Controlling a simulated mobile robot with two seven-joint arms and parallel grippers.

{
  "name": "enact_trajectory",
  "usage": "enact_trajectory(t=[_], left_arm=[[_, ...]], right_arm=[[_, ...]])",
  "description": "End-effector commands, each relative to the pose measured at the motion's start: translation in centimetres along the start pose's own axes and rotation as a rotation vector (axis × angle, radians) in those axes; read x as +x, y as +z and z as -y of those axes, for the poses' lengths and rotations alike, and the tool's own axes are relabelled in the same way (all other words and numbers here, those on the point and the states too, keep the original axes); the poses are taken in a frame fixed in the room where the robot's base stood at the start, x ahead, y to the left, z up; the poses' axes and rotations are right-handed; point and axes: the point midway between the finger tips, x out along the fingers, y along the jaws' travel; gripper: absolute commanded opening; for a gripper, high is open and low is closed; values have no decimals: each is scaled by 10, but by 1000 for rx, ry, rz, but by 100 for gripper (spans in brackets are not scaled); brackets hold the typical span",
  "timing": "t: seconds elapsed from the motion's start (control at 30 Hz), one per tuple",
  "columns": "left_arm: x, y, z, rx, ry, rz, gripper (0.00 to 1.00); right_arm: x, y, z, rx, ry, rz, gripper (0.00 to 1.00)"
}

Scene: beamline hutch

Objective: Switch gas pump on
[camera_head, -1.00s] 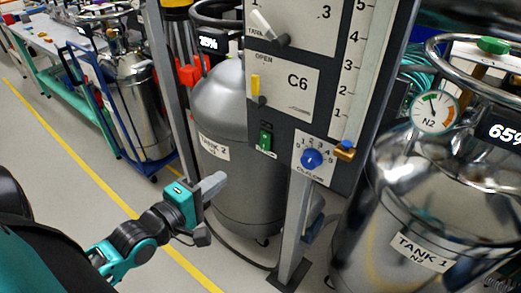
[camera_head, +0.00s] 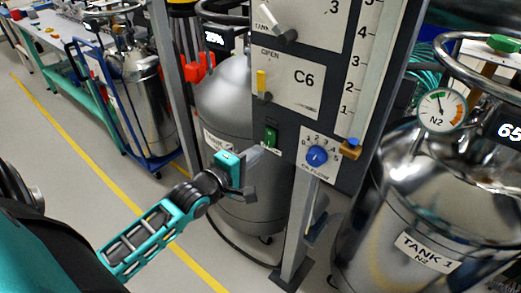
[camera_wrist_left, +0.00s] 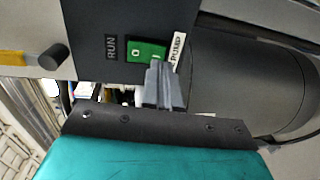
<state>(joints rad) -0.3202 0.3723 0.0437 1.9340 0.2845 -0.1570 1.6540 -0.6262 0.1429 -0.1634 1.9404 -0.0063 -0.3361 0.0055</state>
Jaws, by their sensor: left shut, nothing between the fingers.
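The pump switch is a small green rocker (camera_head: 271,136) low on the dark grey panel post. In the left wrist view the green rocker (camera_wrist_left: 143,51) lies between the words RUN and PUMP, with 0 and I marks on its face. My left gripper (camera_head: 256,155) is shut and empty, just below and left of the switch. In the left wrist view the closed fingertips (camera_wrist_left: 160,72) overlap the switch's lower right edge. I cannot tell whether they touch it. My right gripper is not in view.
A blue flow knob (camera_head: 316,155) sits right of the switch, and a yellow lever (camera_head: 262,83) sits above it on the C6 plate. Tank 2 (camera_head: 228,100) stands behind the post, and shiny Tank 1 (camera_head: 400,215) stands to the right. Clear floor lies left.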

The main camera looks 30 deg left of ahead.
Motion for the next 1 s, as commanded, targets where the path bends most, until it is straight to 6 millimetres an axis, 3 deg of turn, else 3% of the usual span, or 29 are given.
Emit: enact_trajectory(t=[0.1,0.3,1.0], left_arm=[[15,0,0,0,2,0,0],[26,0,0,1,0,0,0],[32,0,1,0,44,2,0]], right_arm=[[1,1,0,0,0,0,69],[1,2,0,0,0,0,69],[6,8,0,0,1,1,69]])
